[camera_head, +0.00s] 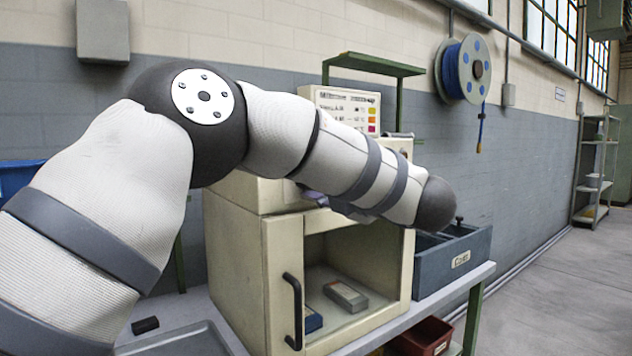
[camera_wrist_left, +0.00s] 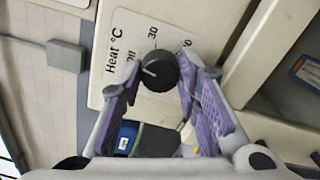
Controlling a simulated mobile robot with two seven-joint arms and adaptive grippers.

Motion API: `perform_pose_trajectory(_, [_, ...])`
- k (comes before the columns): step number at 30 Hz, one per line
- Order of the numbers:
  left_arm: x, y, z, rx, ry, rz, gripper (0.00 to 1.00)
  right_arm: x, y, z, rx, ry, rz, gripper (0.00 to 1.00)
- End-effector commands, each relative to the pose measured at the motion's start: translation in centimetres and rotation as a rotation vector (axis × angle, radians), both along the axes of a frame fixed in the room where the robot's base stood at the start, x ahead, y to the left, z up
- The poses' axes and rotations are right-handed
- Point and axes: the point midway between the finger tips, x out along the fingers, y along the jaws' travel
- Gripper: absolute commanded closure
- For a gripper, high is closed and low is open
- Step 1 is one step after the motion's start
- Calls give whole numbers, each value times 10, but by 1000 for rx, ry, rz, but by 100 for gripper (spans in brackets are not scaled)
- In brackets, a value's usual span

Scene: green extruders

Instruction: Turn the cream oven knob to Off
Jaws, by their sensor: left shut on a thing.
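The cream oven (camera_head: 283,262) stands on a bench in the head view, its front with a black handle and a window. In the left wrist view its cream panel (camera_wrist_left: 118,20) reads "Heat °C" with a "30" mark. The round black knob (camera_wrist_left: 158,71) sits on that panel. Its pale pointer line points to picture left, toward a small label partly covered by a finger. My left gripper (camera_wrist_left: 159,76) is shut on the knob, one purple-padded finger on each side. In the head view my left arm hides the knob and most of the gripper. My right gripper is not in view.
A blue-grey bin (camera_head: 450,262) stands right of the oven, with a red bin (camera_head: 425,337) below. A grey tray (camera_head: 178,341) and small black block (camera_head: 145,325) lie at front left. A green shelf (camera_head: 372,65) rises behind the oven.

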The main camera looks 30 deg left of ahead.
Motion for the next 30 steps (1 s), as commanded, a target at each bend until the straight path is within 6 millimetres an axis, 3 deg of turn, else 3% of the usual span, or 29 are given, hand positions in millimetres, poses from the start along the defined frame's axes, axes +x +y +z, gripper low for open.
perform_pose_trajectory(12, [0, 0, 1, -66, -160, 0, 98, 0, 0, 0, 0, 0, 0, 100])
perform_pose_trajectory(29, [0, 0, 1, -76, -183, 0, 98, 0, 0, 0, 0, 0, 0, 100])
perform_pose_trajectory(30, [0, 0, 1, -76, -183, 0, 63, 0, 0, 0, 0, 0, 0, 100])
